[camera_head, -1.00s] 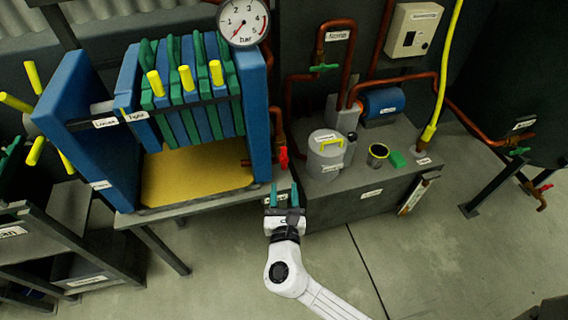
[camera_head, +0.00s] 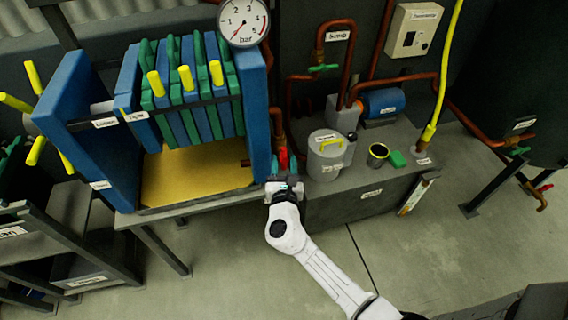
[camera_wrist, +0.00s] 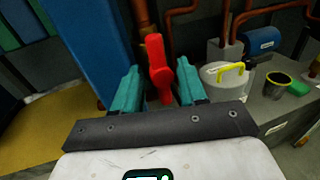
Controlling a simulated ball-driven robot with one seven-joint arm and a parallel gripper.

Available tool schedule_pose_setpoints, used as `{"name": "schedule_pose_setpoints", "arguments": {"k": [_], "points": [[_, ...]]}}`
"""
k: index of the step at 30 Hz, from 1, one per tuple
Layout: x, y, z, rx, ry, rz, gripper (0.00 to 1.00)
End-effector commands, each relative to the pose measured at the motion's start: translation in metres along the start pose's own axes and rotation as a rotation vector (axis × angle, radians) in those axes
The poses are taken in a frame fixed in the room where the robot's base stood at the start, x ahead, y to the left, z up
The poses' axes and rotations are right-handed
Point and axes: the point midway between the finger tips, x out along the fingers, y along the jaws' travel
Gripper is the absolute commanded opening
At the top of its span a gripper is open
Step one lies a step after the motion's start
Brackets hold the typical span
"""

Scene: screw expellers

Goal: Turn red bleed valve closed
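The red bleed valve (camera_wrist: 158,68) sits on a copper pipe beside the blue end plate of the press. Its red handle stands upright in the wrist view. In the head view the valve (camera_head: 283,157) shows just beyond my gripper (camera_head: 284,168). In the wrist view my gripper (camera_wrist: 158,88) has its two teal fingers apart, one on each side of the red handle. The fingers look clear of the handle, but I cannot tell whether either touches it.
The blue press end plate (camera_head: 252,115) is close on the left. A grey lidded pot (camera_head: 325,155) with a yellow handle stands to the right, with a dark cup (camera_head: 378,154) and a green block (camera_head: 397,159) beyond. Copper pipes run behind.

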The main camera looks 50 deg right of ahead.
Motion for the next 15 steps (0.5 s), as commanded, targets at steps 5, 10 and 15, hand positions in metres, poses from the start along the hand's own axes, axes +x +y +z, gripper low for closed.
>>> {"name": "schedule_pose_setpoints", "arguments": {"k": [5,10,15], "points": [[-0.0003,0.0000,0.0000,0.000,0.000,0.000,0.24],[-0.0003,0.0000,0.0001,0.000,0.000,0.000,0.08],[-0.0004,-0.0001,0.0001,0.000,0.000,0.000,0.00]]}}
